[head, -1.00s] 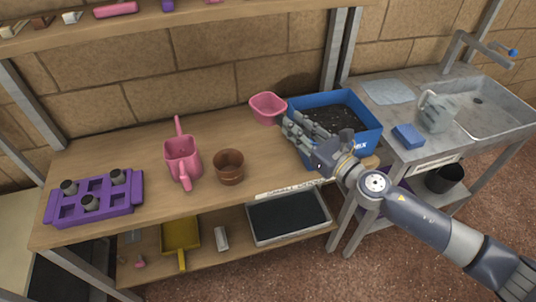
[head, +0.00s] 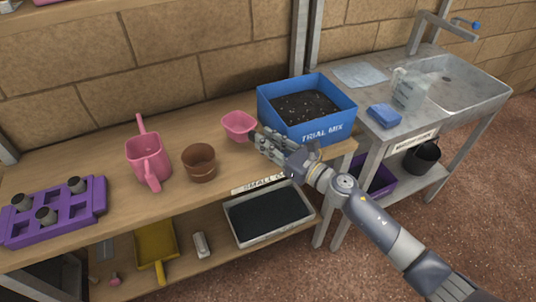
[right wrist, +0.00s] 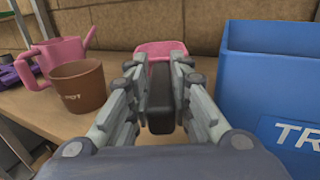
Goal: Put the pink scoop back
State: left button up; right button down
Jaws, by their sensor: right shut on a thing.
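The pink scoop (head: 238,125) is above or on the wooden bench, left of the blue box, with its open bowl facing up. In the right wrist view its pink bowl (right wrist: 160,47) is straight ahead, beyond the fingers. My right gripper (head: 258,140) is shut on the scoop's dark handle (right wrist: 161,105), which lies between both fingers. The fingers hide part of the handle. I cannot tell whether the bowl touches the bench. My left gripper is not in view.
The blue box (head: 308,110) of soil stands close on the right. A brown pot (head: 199,163) and a pink watering can (head: 149,160) stand to the left, past them a purple tray (head: 75,212). A sink (head: 455,80) is at right. An upper shelf edge shows at top left.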

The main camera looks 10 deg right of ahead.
notch_tip(320, 180, down, 3)
jog(key=shift+f+b, duration=0.15)
jog(key=shift+b, duration=0.25)
jog(key=shift+f, duration=0.25)
jog(key=shift+f, duration=0.1)
jog(key=shift+f+b, duration=0.1)
jog(key=shift+b, duration=0.2)
jog(key=c, duration=1.7)
grip_release()
